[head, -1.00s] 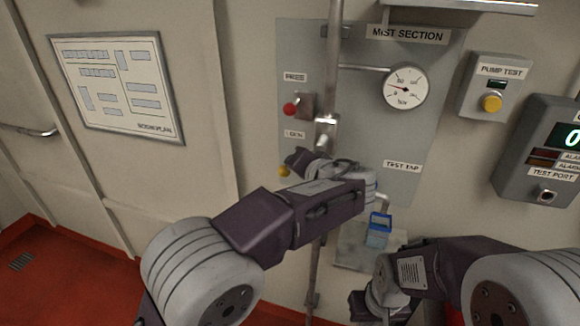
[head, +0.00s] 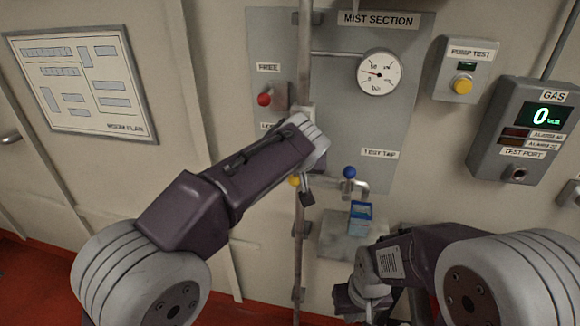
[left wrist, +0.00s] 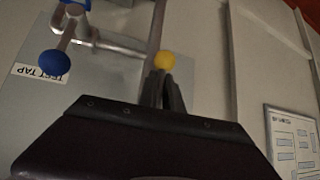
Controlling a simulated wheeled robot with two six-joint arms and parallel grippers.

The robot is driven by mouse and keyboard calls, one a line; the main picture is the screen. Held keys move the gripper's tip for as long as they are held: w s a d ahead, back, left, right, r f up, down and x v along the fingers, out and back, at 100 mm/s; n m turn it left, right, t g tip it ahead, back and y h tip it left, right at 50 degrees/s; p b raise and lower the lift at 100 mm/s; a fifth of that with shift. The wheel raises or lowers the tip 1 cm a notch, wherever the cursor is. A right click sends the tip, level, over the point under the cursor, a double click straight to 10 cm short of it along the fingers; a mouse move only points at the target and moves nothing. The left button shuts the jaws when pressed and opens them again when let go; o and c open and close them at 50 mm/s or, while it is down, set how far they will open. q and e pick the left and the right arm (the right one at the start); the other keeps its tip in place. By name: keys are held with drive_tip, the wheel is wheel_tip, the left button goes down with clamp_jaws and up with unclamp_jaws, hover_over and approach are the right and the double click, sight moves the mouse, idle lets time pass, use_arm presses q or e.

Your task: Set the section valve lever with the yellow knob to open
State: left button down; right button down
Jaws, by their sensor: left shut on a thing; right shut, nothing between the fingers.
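The yellow knob (head: 294,180) of the section valve lever shows beside the vertical pipe, low on the grey mist section panel (head: 345,115). My left gripper (head: 306,197) is at this knob, with its arm covering the valve body and most of the lever. In the left wrist view the yellow knob (left wrist: 165,61) stands at the tips of the dark fingers (left wrist: 162,92), which are shut on it or its lever. My right gripper (head: 352,303) is shut and empty, low in front of the wall.
A red knob (head: 264,99) is above, by the "FREE" label. A test tap with a blue knob (head: 349,172) stands close right of my left gripper, above a blue cup (head: 360,217). A gauge (head: 379,72), pump test box (head: 464,70) and gas panel (head: 528,130) are farther right.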

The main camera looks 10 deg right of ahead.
use_arm(q)
drive_tip(key=shift+s+d+f, duration=0.15)
drive_tip(key=shift+d, duration=0.05)
idle(0.5)
drive_tip(key=c, duration=1.5)
unclamp_jaws()
drive_tip(key=v, duration=0.9)
drive_tip(key=shift+a, duration=0.1)
